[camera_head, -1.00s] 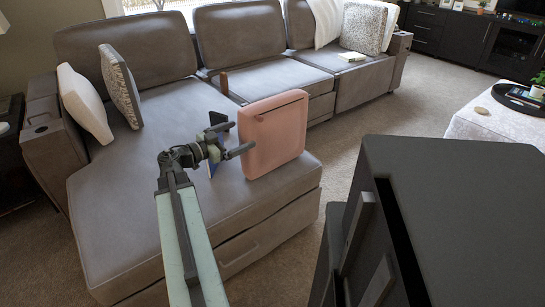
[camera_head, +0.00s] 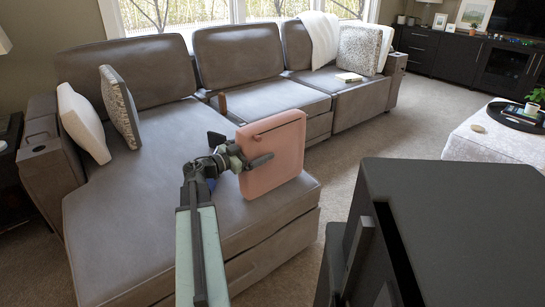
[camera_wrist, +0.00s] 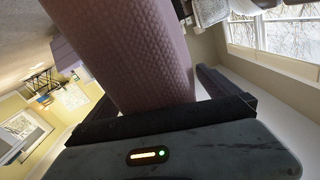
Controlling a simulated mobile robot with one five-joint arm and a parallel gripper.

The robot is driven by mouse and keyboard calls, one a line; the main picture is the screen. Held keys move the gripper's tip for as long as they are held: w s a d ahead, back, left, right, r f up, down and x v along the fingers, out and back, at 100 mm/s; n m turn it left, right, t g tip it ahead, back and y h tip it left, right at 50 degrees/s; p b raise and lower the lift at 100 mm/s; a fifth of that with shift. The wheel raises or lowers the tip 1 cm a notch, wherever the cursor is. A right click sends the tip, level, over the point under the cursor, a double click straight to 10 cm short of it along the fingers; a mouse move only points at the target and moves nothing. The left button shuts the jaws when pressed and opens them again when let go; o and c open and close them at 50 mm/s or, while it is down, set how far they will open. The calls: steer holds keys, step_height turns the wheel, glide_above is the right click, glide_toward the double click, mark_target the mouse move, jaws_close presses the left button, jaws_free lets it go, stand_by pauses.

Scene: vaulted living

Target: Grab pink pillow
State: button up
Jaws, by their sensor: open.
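The pink pillow (camera_head: 278,150) stands upright on the near end of the grey sofa seat in the head view. My gripper (camera_head: 250,162) is at the pillow's left edge, with one dark finger in front of its face. In the wrist view the pillow (camera_wrist: 140,50) fills the space between the open fingers (camera_wrist: 145,75), its textured face close to the camera. Whether either finger touches it cannot be told. The far finger is partly hidden in the head view.
The grey sofa (camera_head: 130,185) runs along the left and back. A white pillow (camera_head: 82,122) and a patterned pillow (camera_head: 120,107) lean at its left. A small brown object (camera_head: 222,103) is on the seat behind. A pale ottoman (camera_head: 490,140) stands at right, with carpet between.

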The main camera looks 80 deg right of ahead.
steer(key=c, duration=1.8)
steer(key=shift+c, duration=0.2)
steer(key=shift+r, duration=0.15)
